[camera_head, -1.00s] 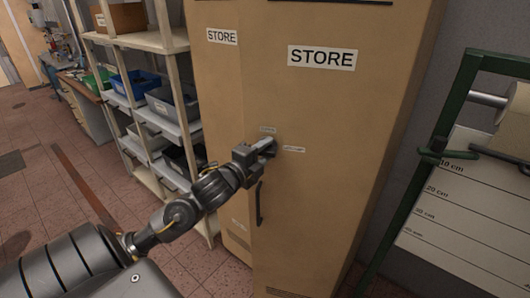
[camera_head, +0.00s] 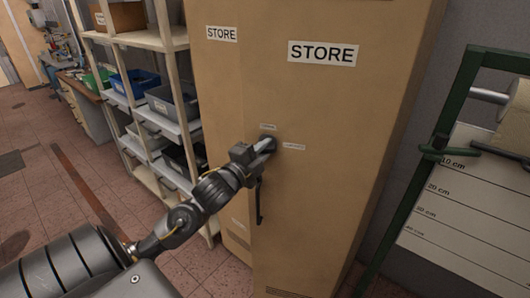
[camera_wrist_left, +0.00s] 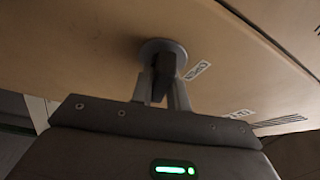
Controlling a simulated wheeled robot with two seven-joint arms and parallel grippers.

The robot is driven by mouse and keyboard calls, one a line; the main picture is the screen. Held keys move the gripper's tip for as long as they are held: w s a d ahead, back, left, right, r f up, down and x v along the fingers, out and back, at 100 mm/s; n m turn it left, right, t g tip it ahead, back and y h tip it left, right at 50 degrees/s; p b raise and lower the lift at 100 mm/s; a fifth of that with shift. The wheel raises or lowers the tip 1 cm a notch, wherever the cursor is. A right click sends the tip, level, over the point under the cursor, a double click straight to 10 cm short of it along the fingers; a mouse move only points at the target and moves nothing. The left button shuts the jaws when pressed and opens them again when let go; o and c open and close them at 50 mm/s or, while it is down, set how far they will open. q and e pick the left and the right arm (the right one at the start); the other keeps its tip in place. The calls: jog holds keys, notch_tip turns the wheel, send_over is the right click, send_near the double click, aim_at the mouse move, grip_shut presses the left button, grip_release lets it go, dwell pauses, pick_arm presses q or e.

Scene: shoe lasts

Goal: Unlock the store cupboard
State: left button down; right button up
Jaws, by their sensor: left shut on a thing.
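The store cupboard (camera_head: 330,130) is tall and tan, with white STORE labels, and its doors are shut. A round grey lock (camera_head: 269,141) sits on the door front between two small labels, above a dark bar handle (camera_head: 259,205). My left gripper (camera_head: 264,147) is at the lock, its fingers shut on a dark key-like piece. In the left wrist view the fingers (camera_wrist_left: 163,90) clasp this dark piece (camera_wrist_left: 165,68), which meets the round lock plate (camera_wrist_left: 163,47). How deep the piece sits in the lock is hidden. My right gripper is not in view.
An open shelf (camera_head: 165,110) with blue and grey bins stands left of the cupboard. A green frame (camera_head: 440,150) with a roll and a centimetre-marked sheet stands at the right. Tiled floor (camera_head: 70,210) is clear at the lower left.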

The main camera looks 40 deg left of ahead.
pick_arm(q)
jog(key=n+t+y+b, duration=0.1)
jog(key=n, duration=0.3)
jog(key=shift+f, duration=0.1)
jog(key=n+y, duration=0.1)
jog(key=n, duration=0.1)
jog(key=n+t, duration=0.1)
jog(key=n, duration=0.1)
jog(key=shift+n+y, duration=0.3)
jog(key=shift+y, duration=0.1)
jog(key=n+y, duration=0.2)
jog(key=n, duration=0.3)
jog(key=shift+n+g+y+p, duration=0.15)
jog(key=shift+n+y, duration=0.75)
jog(key=shift+n, duration=0.7)
jog(key=shift+n+g+y+p, duration=0.15)
jog(key=shift+n+y, duration=0.75)
jog(key=shift+n, duration=1)
jog(key=c, duration=1.4)
grip_release()
jog(key=shift+o, duration=0.2)
